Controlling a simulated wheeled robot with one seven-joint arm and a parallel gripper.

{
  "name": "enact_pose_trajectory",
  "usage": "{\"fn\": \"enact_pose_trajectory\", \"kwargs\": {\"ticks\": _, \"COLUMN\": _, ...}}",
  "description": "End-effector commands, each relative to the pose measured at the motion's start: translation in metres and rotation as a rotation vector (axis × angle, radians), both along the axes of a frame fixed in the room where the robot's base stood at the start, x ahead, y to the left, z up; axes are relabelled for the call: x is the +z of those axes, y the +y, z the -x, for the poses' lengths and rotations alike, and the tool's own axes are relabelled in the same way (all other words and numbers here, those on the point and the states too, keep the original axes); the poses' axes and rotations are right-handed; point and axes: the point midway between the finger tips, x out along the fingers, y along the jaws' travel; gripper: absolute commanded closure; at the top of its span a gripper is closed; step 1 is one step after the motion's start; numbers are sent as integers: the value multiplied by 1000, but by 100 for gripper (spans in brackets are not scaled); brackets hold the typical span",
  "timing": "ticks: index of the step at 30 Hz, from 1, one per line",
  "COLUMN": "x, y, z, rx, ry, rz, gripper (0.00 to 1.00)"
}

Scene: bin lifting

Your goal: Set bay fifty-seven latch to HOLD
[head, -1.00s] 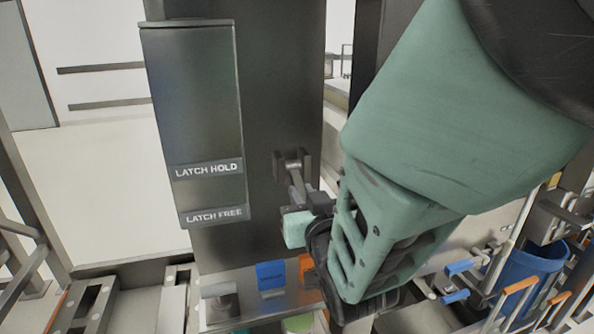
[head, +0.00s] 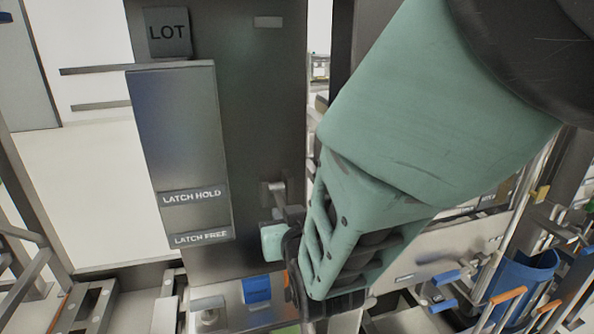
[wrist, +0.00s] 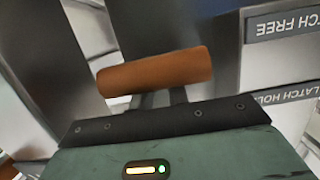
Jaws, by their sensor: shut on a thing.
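A dark post carries a panel (head: 180,130) with the labels LATCH HOLD (head: 193,196) above and LATCH FREE (head: 200,238) below. Beside the labels, a grey latch lever (head: 291,213) comes out of a bracket (head: 271,194) on the post. My gripper (head: 284,238) is at the lever's outer end, roughly level with LATCH FREE, and mostly hides it. In the wrist view, the orange-brown latch handle (wrist: 155,72) lies across the front of my gripper (wrist: 160,115). My gripper is shut on this handle. The bay number is not readable.
A LOT sign (head: 168,32) is above the panel. Below are a blue block (head: 257,289) and a metal shelf. A blue bin (head: 525,278) and orange- and blue-handled bars stand at the right. Railings are at the left.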

Motion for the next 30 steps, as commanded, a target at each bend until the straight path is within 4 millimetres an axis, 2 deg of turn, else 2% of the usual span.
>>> {"fn": "enact_pose_trajectory", "kwargs": {"ticks": 30, "x": 28, "y": 5, "z": 2, "rx": 1, "ry": 326, "rz": 96, "gripper": 100}}
